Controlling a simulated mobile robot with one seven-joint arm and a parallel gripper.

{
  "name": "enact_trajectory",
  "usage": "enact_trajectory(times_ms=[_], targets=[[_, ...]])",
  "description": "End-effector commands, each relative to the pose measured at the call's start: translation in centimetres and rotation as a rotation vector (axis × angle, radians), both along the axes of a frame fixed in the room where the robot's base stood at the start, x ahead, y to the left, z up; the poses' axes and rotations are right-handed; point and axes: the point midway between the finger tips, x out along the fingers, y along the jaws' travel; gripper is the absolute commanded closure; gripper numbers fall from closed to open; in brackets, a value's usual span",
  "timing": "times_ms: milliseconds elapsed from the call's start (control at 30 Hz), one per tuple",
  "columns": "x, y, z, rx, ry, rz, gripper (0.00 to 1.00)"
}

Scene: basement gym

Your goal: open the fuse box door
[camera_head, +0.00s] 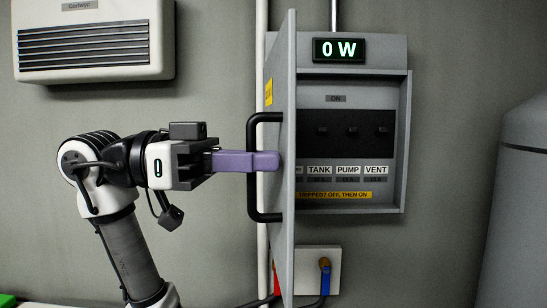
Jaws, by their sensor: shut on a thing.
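The grey fuse box (403,140) is on the wall, right of centre. Its door (288,60) stands swung open, seen nearly edge-on, with a yellow label on its outer face. A black bar handle (263,216) runs up and down the door's left side. My gripper (264,160) reaches in from the left, its purple fingers shut on the middle of the handle. The fingers cover that part of the bar, and the far finger is mostly hidden. Inside the box are black switches (352,132) above labels reading TANK, PUMP and VENT; the door hides the left part.
A lit display (339,50) above the box reads 0 W. A white heater (95,40) hangs at the upper left. A socket plate (318,268) with cables is below the box. A large grey tank (520,200) stands at the right.

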Motion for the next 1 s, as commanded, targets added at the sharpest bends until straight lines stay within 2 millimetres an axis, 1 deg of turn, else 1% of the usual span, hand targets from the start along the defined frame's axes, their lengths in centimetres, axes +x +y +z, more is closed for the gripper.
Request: enact_trajectory(times_ms=[200,533,567,1000], targets=[[-0.01,0.57,0.00,0.003,-0.001,-0.027,1.00],[0.01,0.56,0.04,0.002,-0.001,-0.028,1.00],[0.02,0.56,0.04,0.002,-0.001,-0.028,0.85],[0.08,0.74,0.03,0.001,-0.001,-0.027,0.84]])
